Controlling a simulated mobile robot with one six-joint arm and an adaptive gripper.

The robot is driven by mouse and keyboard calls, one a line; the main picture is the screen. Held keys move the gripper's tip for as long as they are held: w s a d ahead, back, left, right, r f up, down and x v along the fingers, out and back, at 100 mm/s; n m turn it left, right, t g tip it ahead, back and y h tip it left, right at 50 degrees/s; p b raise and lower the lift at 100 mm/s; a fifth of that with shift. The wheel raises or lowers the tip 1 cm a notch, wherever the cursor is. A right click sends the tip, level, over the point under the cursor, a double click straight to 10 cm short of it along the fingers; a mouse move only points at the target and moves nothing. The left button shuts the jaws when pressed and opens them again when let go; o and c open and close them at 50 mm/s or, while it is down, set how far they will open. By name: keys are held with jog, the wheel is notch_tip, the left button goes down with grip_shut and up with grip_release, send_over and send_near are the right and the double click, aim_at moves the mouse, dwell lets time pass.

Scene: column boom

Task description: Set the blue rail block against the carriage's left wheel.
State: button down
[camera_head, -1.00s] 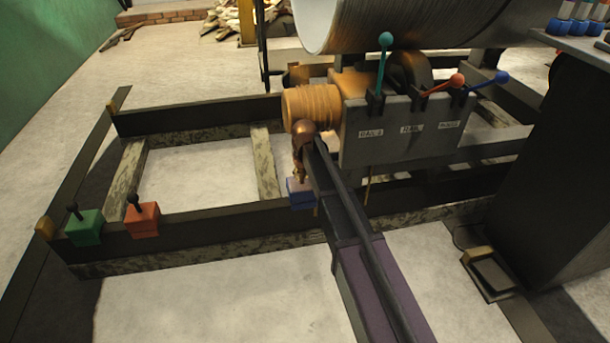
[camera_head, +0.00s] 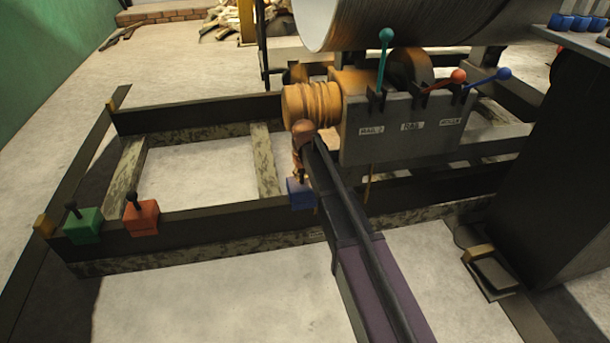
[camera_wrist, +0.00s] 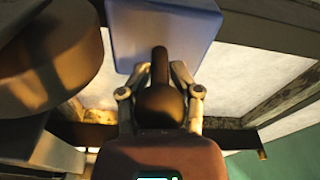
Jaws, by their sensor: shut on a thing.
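The blue rail block (camera_head: 300,195) is at the front rail (camera_head: 230,218), just left of my arm; I cannot tell whether it rests on the rail. My gripper (camera_wrist: 159,78) is shut on the block's dark knob handle, and the block's blue body (camera_wrist: 165,28) fills the top of the wrist view. The grey carriage (camera_head: 400,135) with its orange ribbed motor (camera_head: 312,104) stands right of and behind the block. Its left wheel is not clearly visible in the head view. A brown round part (camera_wrist: 55,65) is close to the gripper's left in the wrist view.
A green block (camera_head: 84,226) and a red block (camera_head: 141,218) sit on the front rail further left. Three levers rise from the carriage, and a large drum (camera_head: 400,20) lies above it. The rail between red and blue blocks is clear.

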jog(key=shift+f+b, duration=0.4)
jog(key=shift+f, duration=0.05)
dwell(0.5)
jog(key=shift+c, duration=1)
grip_release()
jog(key=shift+s, duration=0.15)
jog(key=shift+r, duration=0.1)
